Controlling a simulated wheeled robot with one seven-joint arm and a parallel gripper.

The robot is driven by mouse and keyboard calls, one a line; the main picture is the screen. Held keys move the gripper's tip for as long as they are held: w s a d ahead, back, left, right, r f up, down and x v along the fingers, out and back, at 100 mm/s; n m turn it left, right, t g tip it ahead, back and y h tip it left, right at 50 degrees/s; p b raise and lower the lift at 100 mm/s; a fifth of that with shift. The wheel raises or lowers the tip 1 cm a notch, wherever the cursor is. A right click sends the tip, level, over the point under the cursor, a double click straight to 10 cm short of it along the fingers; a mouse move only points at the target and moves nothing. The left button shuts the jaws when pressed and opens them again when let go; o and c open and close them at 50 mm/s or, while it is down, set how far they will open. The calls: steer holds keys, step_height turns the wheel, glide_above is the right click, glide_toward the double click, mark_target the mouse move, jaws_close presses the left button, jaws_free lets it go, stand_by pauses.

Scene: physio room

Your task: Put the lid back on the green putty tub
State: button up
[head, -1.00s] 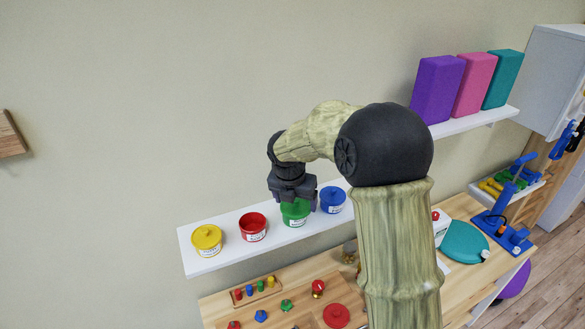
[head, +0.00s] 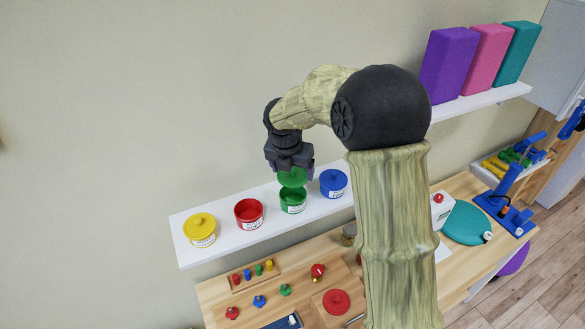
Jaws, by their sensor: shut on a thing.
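The green putty tub (head: 292,204) stands upright on the white wall shelf, between the red tub and the blue tub. Its top looks open, with a dark rim showing. My gripper (head: 291,168) is above it, shut on the green lid (head: 293,179). The lid is slightly above the tub, apart from its rim and seemingly a little tilted. The fingers hide the top of the lid.
The shelf (head: 222,239) also holds a yellow tub (head: 200,229), a red tub (head: 249,213) and a blue tub (head: 333,183). Below, the wooden table (head: 216,290) carries a peg rack, small knobs and a red disc (head: 336,301). Upright foam blocks (head: 448,65) stand at upper right.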

mark_target(291, 178)
steer(key=shift+s+b+x, duration=0.2)
steer(key=shift+b+x, duration=0.8)
steer(key=shift+x, duration=0.15)
steer(key=shift+a+f+b, duration=0.25)
steer(key=shift+f+b, duration=0.35)
steer(key=shift+f, duration=0.05)
steer(key=shift+s+f+b, duration=0.2)
steer(key=shift+f+b, duration=0.2)
steer(key=shift+f, duration=0.1)
steer(key=shift+w+d+f, duration=0.2)
steer(key=shift+d+f, duration=0.05)
steer(key=shift+f, duration=0.4)
steer(key=shift+s+f+b, duration=0.1)
steer(key=shift+s+b, duration=0.05)
steer(key=shift+b, duration=0.2)
steer(key=shift+a, duration=0.1)
steer(key=shift+p, duration=0.55)
steer(key=shift+f+p, duration=0.15)
steer(key=shift+p, duration=0.35)
